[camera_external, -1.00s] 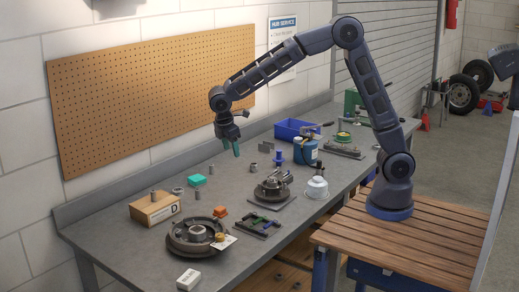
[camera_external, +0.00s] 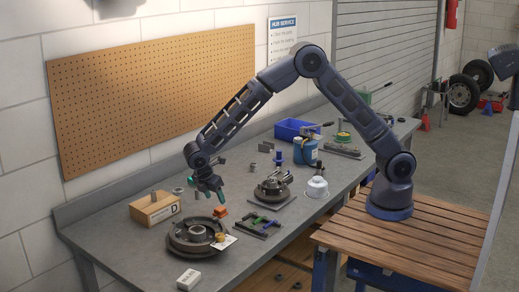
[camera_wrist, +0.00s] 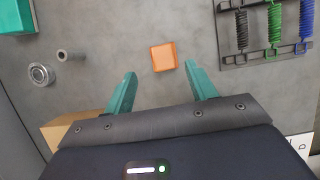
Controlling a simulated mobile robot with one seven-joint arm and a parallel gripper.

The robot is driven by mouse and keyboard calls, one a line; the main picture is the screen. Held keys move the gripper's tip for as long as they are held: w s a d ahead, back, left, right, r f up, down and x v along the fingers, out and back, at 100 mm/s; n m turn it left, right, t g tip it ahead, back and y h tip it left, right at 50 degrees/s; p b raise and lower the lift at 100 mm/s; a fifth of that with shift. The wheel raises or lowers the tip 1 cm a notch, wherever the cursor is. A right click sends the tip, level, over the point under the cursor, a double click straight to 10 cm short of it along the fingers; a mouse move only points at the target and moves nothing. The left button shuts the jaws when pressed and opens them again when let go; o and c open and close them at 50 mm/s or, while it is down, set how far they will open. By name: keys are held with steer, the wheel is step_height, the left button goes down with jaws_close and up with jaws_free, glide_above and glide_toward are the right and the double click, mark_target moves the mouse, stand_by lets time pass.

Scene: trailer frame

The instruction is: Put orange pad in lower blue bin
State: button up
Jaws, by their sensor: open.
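The orange pad (camera_external: 220,212) is a small square block lying on the grey bench, behind the round hub. In the wrist view the orange pad (camera_wrist: 164,57) lies flat just beyond the fingertips, between their lines. My gripper (camera_external: 209,196) is open and empty above the bench, close to the pad but apart from it. Its two teal fingers also show in the wrist view (camera_wrist: 160,70). A blue bin (camera_external: 296,129) stands at the back of the bench, well to the right of the pad.
A cardboard box (camera_external: 154,208) stands left of the gripper. The round hub (camera_external: 190,247) lies in front of the pad. A rack with coloured springs (camera_wrist: 270,30) lies to the right.

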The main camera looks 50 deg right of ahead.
mark_target(220, 208)
steer(key=shift+s+a+x, duration=0.1)
steer(key=shift+s+x, duration=0.05)
steer(key=shift+x, duration=1.35)
steer(key=shift+s+a+x, duration=0.1)
steer(key=shift+x, duration=1.4)
steer(key=c, duration=0.9)
steer(key=shift+c, duration=0.2)
step_height(220, 208, up, 20)
